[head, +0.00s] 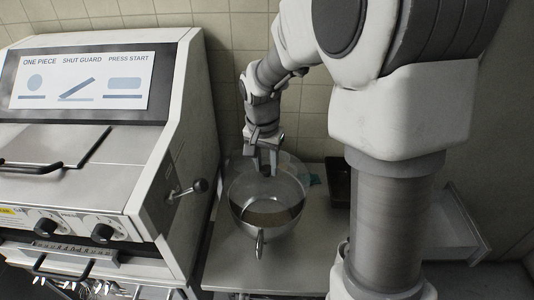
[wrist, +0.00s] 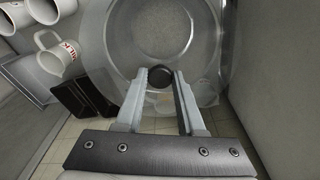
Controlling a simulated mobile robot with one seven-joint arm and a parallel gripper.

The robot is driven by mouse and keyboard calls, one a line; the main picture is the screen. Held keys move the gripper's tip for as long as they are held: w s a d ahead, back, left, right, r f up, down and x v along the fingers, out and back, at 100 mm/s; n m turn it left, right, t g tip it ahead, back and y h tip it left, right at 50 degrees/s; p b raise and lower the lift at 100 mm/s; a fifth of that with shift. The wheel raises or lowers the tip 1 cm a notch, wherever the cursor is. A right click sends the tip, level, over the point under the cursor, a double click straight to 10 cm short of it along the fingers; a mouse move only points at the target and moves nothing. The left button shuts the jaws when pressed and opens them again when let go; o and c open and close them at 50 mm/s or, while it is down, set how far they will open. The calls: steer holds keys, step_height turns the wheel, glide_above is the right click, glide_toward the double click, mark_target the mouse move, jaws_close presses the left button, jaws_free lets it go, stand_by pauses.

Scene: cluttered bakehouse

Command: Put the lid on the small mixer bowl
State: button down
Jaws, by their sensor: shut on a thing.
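The small mixer bowl (head: 266,222) is a shiny metal bowl with a handle at its front, standing on the grey table. My gripper (head: 265,168) is above the back part of the bowl, pointing down. It is shut on the dark knob of a clear lid (head: 288,163). In the wrist view the knob (wrist: 160,77) sits between the fingertips of my gripper (wrist: 160,80). The see-through lid overlaps the bowl's back rim in the head view. I cannot tell whether lid and rim touch. The lid's edges are hard to make out.
A large machine (head: 160,140) with a side lever (head: 200,186) stands close on the left. A dark tray (head: 340,185) lies at the table's right. The wrist view shows a white jug (wrist: 55,52) with red lettering and a black box (wrist: 85,97). A tiled wall is behind.

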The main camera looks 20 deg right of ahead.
mark_target(265, 176)
steer(key=shift+w+d+f, duration=0.1)
steer(key=shift+w, duration=0.1)
steer(key=shift+f+b, duration=1.7)
steer(key=shift+f, duration=0.6)
steer(key=shift+s+f+b, duration=0.1)
steer(key=shift+f+b, duration=0.85)
steer(key=shift+b, duration=0.05)
stand_by(0.4)
steer(key=shift+c, duration=0.6)
jaws_free()
steer(key=shift+r, duration=0.15)
steer(key=shift+r+p, duration=2.95)
steer(key=shift+r, duration=1)
